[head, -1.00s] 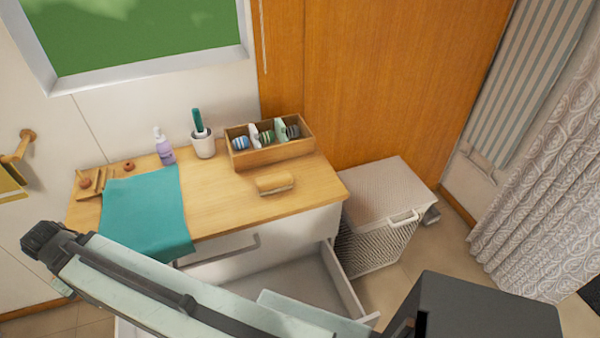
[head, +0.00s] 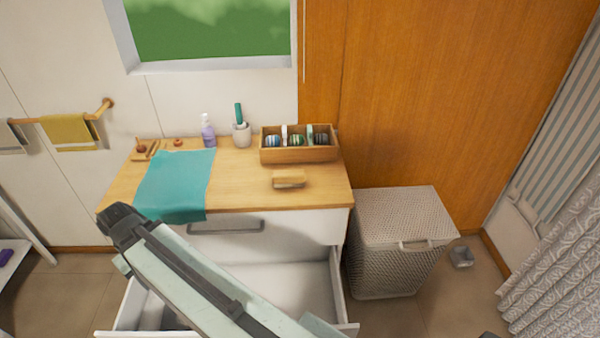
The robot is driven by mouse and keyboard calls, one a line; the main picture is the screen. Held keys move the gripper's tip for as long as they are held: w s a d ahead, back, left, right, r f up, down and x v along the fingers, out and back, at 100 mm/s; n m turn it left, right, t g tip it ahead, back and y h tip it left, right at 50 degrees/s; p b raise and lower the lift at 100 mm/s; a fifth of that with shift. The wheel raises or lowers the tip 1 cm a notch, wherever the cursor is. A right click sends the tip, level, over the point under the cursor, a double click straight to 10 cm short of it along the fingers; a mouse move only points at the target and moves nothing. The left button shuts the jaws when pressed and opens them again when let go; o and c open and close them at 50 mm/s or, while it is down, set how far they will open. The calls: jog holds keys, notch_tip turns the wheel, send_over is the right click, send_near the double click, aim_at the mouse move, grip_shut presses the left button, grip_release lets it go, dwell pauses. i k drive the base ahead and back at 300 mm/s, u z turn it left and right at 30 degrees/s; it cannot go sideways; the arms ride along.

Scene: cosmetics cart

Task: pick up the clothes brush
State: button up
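The clothes brush (head: 289,179) appears to be the small light-wood block with a pale bristle edge. It lies on the wooden top of the cabinet (head: 240,198), near the front right, in front of the wooden box. Nothing touches it. My arm crosses the lower left of the head view, in front of the cabinet, and its dark joint is near the cabinet's front left corner. My gripper itself is not visible.
A teal cloth (head: 175,185) hangs over the cabinet's front left. A lotion bottle (head: 208,131), a cup (head: 242,134) and a divided wooden box (head: 299,154) stand behind. A drawer (head: 300,285) is open below. A wicker hamper (head: 400,240) stands right.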

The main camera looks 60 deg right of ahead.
aim_at(294, 178)
jog(key=u, duration=0.05)
jog(key=i, duration=0.9)
jog(key=z, duration=0.25)
jog(key=k, duration=0.7)
jog(key=u, duration=0.25)
jog(key=i, duration=0.7)
jog(key=z, duration=0.05)
